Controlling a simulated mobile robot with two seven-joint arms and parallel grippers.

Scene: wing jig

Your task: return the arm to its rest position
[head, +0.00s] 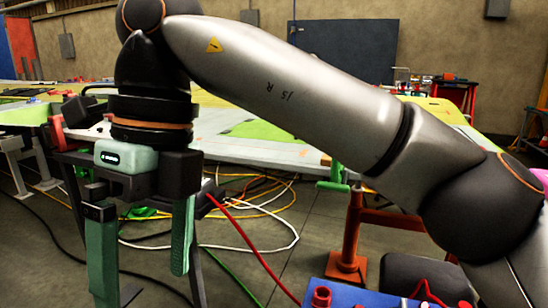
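My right arm comes in from the right and reaches across the upper middle of the head view to the left side. Its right gripper (142,286) hangs down at the lower left, its two green fingers wide apart. I see nothing held between them. The fingers are in front of the floor and cables, clear of the wing panel behind. My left gripper is not in view.
A long wing panel (262,152) with green and white areas lies behind my arm. An orange stand (351,235) is at centre right. Loose cables (262,212) lie on the grey floor (320,215). A blue surface (345,296) with red parts is at the bottom edge.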

